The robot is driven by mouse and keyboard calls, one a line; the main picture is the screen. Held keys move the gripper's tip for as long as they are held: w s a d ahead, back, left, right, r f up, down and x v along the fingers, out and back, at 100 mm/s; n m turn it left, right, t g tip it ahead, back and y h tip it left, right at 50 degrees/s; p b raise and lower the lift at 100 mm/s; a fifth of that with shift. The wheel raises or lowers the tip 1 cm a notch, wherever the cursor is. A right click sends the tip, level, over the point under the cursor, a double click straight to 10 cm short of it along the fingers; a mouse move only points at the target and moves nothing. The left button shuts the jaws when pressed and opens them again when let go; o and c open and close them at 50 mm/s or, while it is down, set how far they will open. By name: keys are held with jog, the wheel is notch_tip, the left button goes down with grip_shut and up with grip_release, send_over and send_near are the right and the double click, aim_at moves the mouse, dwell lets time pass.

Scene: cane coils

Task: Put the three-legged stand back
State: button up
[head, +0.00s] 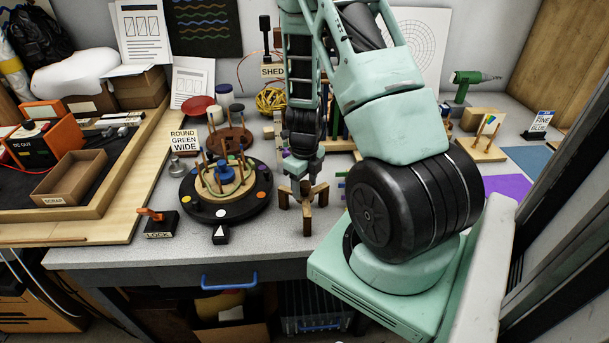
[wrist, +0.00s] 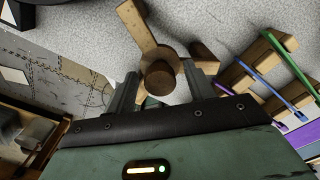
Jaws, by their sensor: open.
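The three-legged stand (head: 309,190) is a small brown wooden piece on the grey bench top, right of the black round turntable. In the wrist view its round hub (wrist: 159,77) shows between my two fingers, with one leg (wrist: 136,24) reaching up the picture. Its other legs are partly hidden by the hub and fingers. My gripper (head: 303,166) points down right over the stand. It also shows in the wrist view (wrist: 163,88), with its fingers open on either side of the hub. I cannot tell whether they touch it.
The black turntable (head: 226,211) with pegs and coloured dots stands close on the left, with a lock block (head: 160,225) beyond it. A wooden rack with coloured sticks (wrist: 262,75) is close on the right in the wrist view. Bare bench lies in front of the stand.

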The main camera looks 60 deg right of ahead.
notch_tip(320, 180, up, 12)
jog(key=p, duration=0.1)
jog(key=w+a+r+n+y, duration=0.1)
jog(key=a+r+n, duration=0.2)
jog(key=a+n, duration=0.75)
jog(key=w+a+r+n+y, duration=0.1)
jog(key=a+r+n, duration=0.2)
jog(key=a+n, duration=0.75)
jog(key=s+a+r+n, duration=0.2)
jog(key=s+a+n, duration=0.5)
jog(key=n, duration=0.5)
jog(key=s+a+r+n+h, duration=0.1)
jog(key=s+a+r+n, duration=0.2)
jog(key=s+a+n, duration=0.4)
jog(key=a+n, duration=0.3)
jog(key=n, duration=0.1)
jog(key=shift+s+a+r+n, duration=0.2)
jog(key=shift+s+r+n, duration=0.1)
jog(key=shift+n, duration=0.1)
notch_tip(320, 180, down, 4)
jog(key=b, duration=0.4)
jog(key=shift+w+r, duration=0.1)
